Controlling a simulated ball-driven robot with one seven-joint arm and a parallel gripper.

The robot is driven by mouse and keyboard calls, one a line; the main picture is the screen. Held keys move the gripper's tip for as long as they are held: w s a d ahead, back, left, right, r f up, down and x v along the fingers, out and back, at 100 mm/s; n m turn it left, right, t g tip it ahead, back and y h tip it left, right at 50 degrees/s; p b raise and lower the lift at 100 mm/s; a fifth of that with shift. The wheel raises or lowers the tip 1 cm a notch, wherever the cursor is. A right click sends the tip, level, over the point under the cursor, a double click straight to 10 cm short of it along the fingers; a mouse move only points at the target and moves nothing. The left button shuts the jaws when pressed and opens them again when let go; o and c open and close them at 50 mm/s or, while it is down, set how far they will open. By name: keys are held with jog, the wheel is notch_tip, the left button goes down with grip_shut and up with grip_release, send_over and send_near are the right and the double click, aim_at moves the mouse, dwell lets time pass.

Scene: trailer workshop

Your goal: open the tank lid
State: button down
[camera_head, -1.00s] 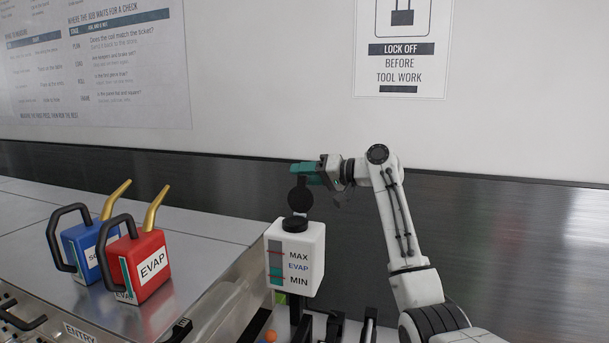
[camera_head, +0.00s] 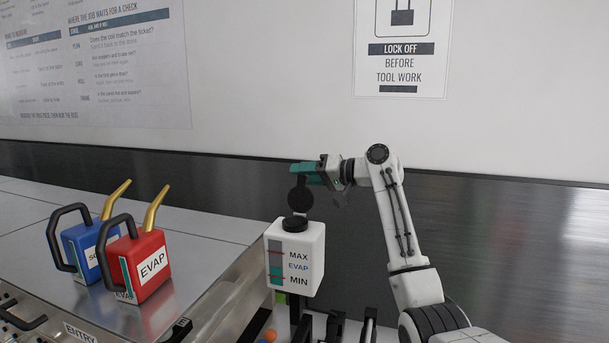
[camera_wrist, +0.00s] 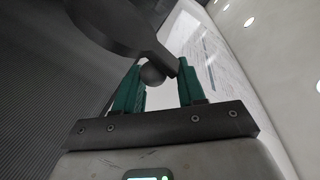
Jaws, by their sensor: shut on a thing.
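The white tank (camera_head: 295,258) has MAX, EVAP and MIN marks, a level strip on its front and a dark neck (camera_head: 295,224) on top. Its black round lid (camera_head: 300,199) stands upright above the neck, swung open. My gripper (camera_head: 302,169) is at the lid's upper end, its teal fingers shut on the lid's tab. In the wrist view my gripper (camera_wrist: 157,85) has its fingers either side of a dark rounded knob (camera_wrist: 152,73), with the lid's dark disc (camera_wrist: 110,20) above. The exact contact is partly hidden.
A red EVAP can (camera_head: 146,262) and a blue can (camera_head: 88,250) with gold spouts stand on the metal counter (camera_head: 200,230) at left. The wall is close behind my arm. Dark upright parts (camera_head: 335,325) stand below the tank.

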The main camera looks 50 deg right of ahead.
jog(key=shift+s+d+f+g, duration=0.1)
jog(key=shift+f+g, duration=0.2)
jog(key=shift+f, duration=1)
jog(key=c, duration=0.9)
grip_release()
jog(key=shift+c, duration=0.2)
jog(key=shift+d+r, duration=0.1)
jog(key=shift+r, duration=0.25)
jog(key=d+r+p+v, duration=0.1)
jog(key=v, duration=1.1)
jog(key=shift+d, duration=0.2)
jog(key=shift+r, duration=0.1)
jog(key=b+v, duration=0.3)
jog(key=v, duration=0.7)
jog(key=shift+s, duration=0.35)
